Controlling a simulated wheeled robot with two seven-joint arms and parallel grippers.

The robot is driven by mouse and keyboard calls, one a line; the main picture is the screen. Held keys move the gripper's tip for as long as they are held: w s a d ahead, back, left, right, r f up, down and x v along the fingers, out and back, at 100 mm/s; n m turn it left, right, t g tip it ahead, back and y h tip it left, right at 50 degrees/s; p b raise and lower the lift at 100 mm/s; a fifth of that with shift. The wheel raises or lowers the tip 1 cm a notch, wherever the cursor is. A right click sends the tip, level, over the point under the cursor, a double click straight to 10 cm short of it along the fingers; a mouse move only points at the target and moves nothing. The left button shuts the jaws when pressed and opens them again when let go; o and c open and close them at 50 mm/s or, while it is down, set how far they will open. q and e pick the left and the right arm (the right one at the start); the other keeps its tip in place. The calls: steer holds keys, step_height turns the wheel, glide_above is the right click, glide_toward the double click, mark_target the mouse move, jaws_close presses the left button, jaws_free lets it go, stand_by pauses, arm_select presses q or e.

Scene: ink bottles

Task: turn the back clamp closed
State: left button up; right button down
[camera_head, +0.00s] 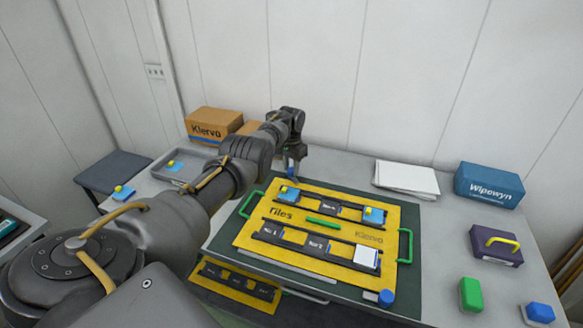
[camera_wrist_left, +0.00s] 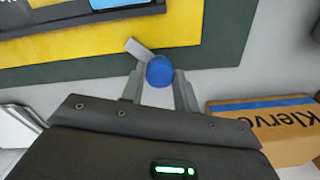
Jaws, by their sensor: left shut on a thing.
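The back clamp has a round blue knob (camera_wrist_left: 160,71) and a short grey arm (camera_wrist_left: 137,48), which points up and left over the dark green mat's edge in the left wrist view. My left gripper (camera_wrist_left: 160,88) is shut on the blue knob, one finger on each side. In the head view my left gripper (camera_head: 291,164) is at the back edge of the mat, and it mostly hides the clamp. The yellow tile board (camera_head: 240,237) lies on the dark green mat (camera_head: 222,240). My right gripper is not in view.
The front clamp (camera_head: 386,298) with a blue knob stands at the mat's front edge. A Klervo box (camera_head: 212,124) is left of my gripper at the back. White paper (camera_head: 405,178), a Wipewyn box (camera_head: 489,186) and a purple block (camera_head: 495,246) lie to the right.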

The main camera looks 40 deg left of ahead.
mark_target(291, 169)
arm_select(q)
steer(key=m+b, duration=0.1)
steer(key=m, duration=0.3)
steer(key=shift+f+m, duration=0.1)
steer(key=shift+m, duration=0.2)
steer(key=shift+m+b, duration=0.9)
steer(key=shift+m, duration=1.1)
steer(key=o, duration=1)
steer(key=shift+w, duration=0.15)
steer(key=shift+c, duration=0.2)
steer(key=shift+r, duration=0.45)
step_height(291, 169, up, 10)
